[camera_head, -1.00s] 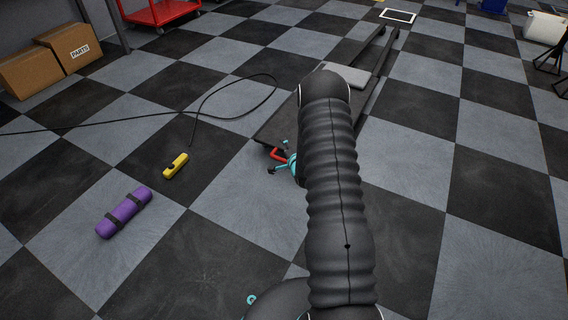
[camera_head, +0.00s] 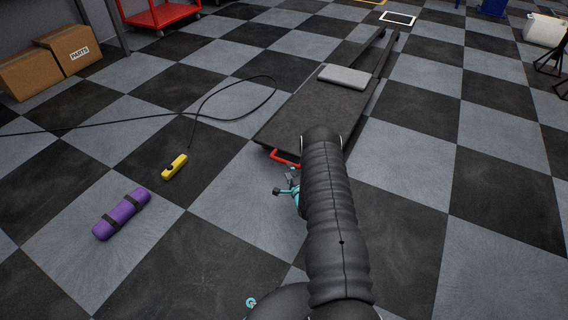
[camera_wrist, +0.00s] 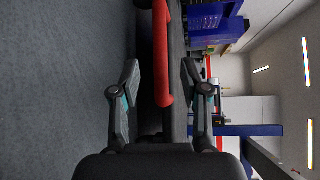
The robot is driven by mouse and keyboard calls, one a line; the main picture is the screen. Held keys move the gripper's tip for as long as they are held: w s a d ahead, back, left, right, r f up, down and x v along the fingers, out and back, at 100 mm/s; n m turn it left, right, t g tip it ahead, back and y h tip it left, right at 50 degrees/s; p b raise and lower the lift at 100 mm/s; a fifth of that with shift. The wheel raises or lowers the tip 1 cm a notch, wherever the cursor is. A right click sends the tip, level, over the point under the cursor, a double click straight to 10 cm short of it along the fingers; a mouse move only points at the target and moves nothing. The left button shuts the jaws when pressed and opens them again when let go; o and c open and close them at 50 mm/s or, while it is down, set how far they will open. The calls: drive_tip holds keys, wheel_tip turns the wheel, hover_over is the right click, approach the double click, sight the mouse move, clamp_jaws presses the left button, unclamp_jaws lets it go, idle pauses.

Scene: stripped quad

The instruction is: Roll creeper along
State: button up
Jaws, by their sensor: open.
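The creeper (camera_head: 305,112) is a long dark flat board on the floor, with a grey pad (camera_head: 343,76) on it. A red handle (camera_head: 284,159) sticks out at its near end. My gripper (camera_head: 284,190) is just below the handle in the head view, partly hidden by my arm, with a small gap between them in the picture. In the wrist view my gripper (camera_wrist: 160,70) is open, and the red handle (camera_wrist: 162,60) shows between its two fingers with space on both sides. I cannot tell how deep the handle lies.
A black cable (camera_head: 235,118) loops on the checkered floor left of the creeper. A yellow object (camera_head: 175,167) and a purple roll (camera_head: 121,214) lie at left. Cardboard boxes (camera_head: 68,50) and a red cart (camera_head: 160,14) stand far left. Floor right of the creeper is clear.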

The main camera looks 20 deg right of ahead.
sight(284, 160)
drive_tip(key=w, duration=0.5)
drive_tip(key=w+f+b, duration=0.1)
drive_tip(key=w, duration=0.1)
drive_tip(key=shift+w+d, duration=0.25)
drive_tip(key=shift+d, duration=0.15)
clamp_jaws()
